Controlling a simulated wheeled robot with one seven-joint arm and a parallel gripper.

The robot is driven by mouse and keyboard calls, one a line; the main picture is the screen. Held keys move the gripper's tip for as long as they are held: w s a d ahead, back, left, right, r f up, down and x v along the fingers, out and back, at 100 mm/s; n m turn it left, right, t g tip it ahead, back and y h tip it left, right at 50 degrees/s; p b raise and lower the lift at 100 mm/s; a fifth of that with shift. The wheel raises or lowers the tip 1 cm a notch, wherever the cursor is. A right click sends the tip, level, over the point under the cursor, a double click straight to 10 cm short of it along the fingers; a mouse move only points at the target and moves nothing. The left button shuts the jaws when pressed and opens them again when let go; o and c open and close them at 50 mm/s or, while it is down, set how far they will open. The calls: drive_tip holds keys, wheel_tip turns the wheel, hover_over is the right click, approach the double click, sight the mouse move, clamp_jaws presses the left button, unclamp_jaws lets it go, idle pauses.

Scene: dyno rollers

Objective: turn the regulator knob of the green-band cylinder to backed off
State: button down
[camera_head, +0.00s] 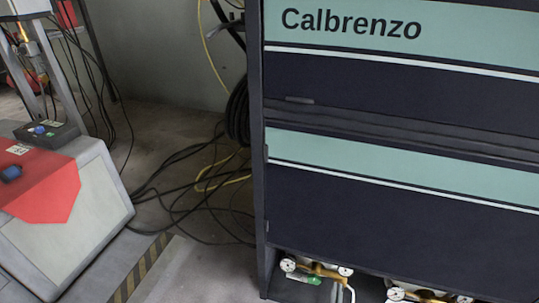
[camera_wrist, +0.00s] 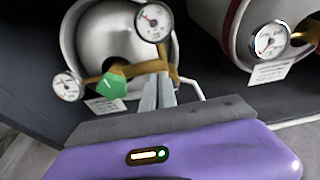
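In the wrist view a silver cylinder (camera_wrist: 92,38) lies at the upper left, its end facing me. I see no coloured band on it. Its brass regulator (camera_wrist: 130,71) carries two white gauges, one at the upper right (camera_wrist: 153,22) and one at the left (camera_wrist: 67,86). A green faceted knob (camera_wrist: 115,85) with a pale mark sits between them. My gripper (camera_wrist: 160,76) has its two grey fingers together, apparently empty, just right of the knob and in front of the brass body. Contact cannot be told. The head view shows the green part (camera_head: 313,280) low in the cabinet, without my gripper.
A second cylinder (camera_wrist: 208,12) with a red band and its own gauge (camera_wrist: 270,40) lies to the right. White tags hang by both cylinders. The cabinet (camera_head: 400,230) overhangs this low bay. Cables (camera_head: 200,190) lie on the floor left of it, with a red-and-grey machine (camera_head: 85,215) beyond.

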drive_tip(key=shift+a, duration=0.1)
idle(0.5)
drive_tip(key=shift+f+p+v, duration=0.2)
drive_tip(key=shift+p+v, duration=0.05)
drive_tip(key=shift+v, duration=1.25)
drive_tip(key=shift+f+p+v, duration=0.2)
drive_tip(key=shift+v, duration=1.25)
drive_tip(key=shift+s+a, duration=0.1)
